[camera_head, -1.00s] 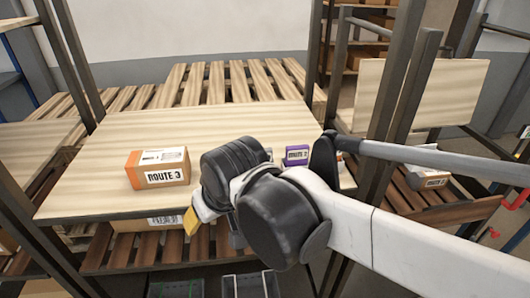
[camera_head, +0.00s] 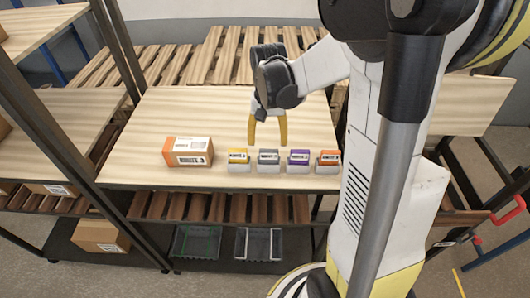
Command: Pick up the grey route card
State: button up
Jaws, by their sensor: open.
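The grey route card (camera_head: 268,161) stands upright on the wooden table (camera_head: 135,160), second from the left in a row of cards. A yellow card (camera_head: 238,161) is on its left and a purple card (camera_head: 298,162) on its right. My gripper (camera_head: 267,143) points down with its two yellow fingers spread. Its fingertips appear just above or behind the grey card in the picture, one to each side. Nothing is between the fingers. I cannot tell the exact height or depth gap.
An orange card (camera_head: 328,163) ends the row on the right. A Route 3 box (camera_head: 188,151) stands left of the row. Dark rack posts flank the table. Two bins (camera_head: 258,245) sit below it. The tabletop behind the cards is largely clear.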

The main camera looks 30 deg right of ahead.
aim_at(269, 150)
jog(key=f, duration=0.6)
jog(key=shift+s+f, duration=0.25)
jog(key=c, duration=0.8)
